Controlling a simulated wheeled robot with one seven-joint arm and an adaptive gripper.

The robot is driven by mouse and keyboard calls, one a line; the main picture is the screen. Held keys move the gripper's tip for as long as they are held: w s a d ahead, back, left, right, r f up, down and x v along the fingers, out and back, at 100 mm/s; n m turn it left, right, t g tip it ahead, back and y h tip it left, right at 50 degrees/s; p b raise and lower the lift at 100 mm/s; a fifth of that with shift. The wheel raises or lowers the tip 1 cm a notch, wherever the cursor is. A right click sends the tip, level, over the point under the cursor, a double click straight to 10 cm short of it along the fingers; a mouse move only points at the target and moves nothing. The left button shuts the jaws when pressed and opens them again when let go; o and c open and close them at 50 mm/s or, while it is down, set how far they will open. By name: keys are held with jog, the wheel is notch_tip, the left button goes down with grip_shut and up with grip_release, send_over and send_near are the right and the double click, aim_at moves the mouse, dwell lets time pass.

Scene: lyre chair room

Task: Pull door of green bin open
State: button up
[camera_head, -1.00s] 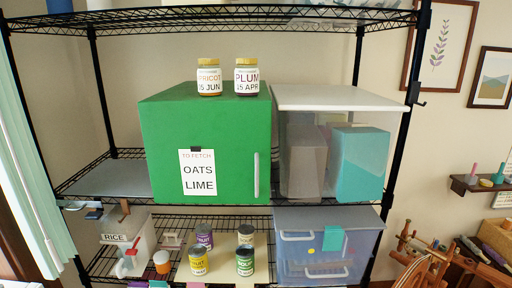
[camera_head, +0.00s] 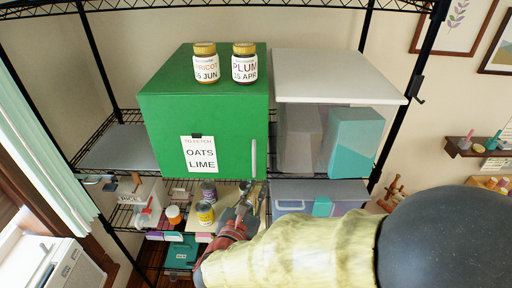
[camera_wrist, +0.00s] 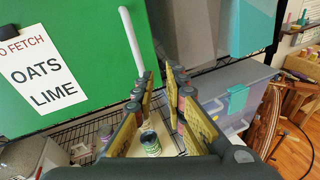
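The green bin (camera_head: 205,120) stands on the middle wire shelf with its front door closed. A pale vertical handle (camera_head: 254,158) is at the door's lower right; it also shows in the wrist view (camera_wrist: 131,38). A paper label reading OATS LIME (camera_head: 200,154) is on the door. My gripper (camera_head: 246,192) is just below the handle, in front of the lower shelf. In the wrist view my gripper (camera_wrist: 160,80) has its fingers apart with nothing between them, and the handle is beyond and to the left of the fingertips.
An open-fronted white-topped box (camera_head: 340,78) with a teal block (camera_head: 350,140) is close at the right. Cans (camera_head: 205,212) and a clear blue bin (camera_head: 350,190) are below.

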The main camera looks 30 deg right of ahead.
aim_at(254, 159)
jog(key=shift+w+d+r+n+t+p, duration=0.15)
jog(key=shift+w+d+r+n+t, duration=0.45)
jog(key=shift+w, duration=0.7)
jog(key=shift+w+d+r+n+t+p, duration=0.3)
jog(key=shift+w+d+r, duration=0.5)
jog(key=shift+w, duration=0.5)
jog(key=shift+w+d+r+n+t+p, duration=0.1)
jog(key=shift+w+d+r+n+t, duration=0.45)
jog(key=shift+w, duration=0.75)
jog(key=shift+d, duration=0.1)
grip_shut()
jog(key=shift+s+g, duration=0.1)
jog(key=shift+g, duration=0.15)
